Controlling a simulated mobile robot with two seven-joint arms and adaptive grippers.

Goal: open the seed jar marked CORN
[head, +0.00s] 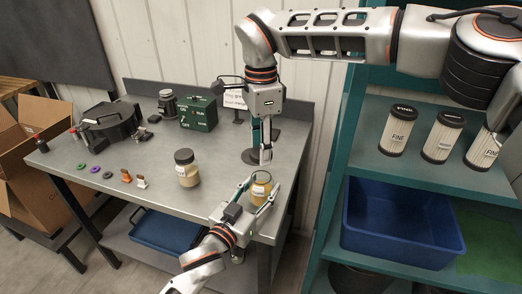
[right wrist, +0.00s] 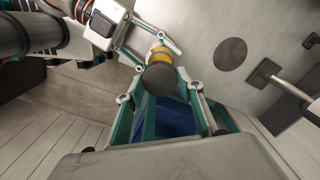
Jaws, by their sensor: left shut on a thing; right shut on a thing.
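A jar with yellowish contents (head: 261,189) is at the table's right front edge, between the fingers of my left gripper (head: 258,198). The left gripper is shut on it from the side. It also shows in the right wrist view (right wrist: 160,54). My right gripper (head: 264,158) points down above this jar and is shut on a dark round lid (right wrist: 160,78). I cannot tell whether the lid touches the jar. No label on this jar can be read. A second jar (head: 188,172), with pale contents and a dark lid, stands upright on the table to the left.
The grey table (head: 215,190) also carries a green box (head: 198,114), a dark disc (head: 250,157) and small coloured parts at the left. A teal shelf (head: 415,170) at right holds white canisters (head: 397,131) and a blue bin (head: 400,226). A cardboard box (head: 30,160) stands at far left.

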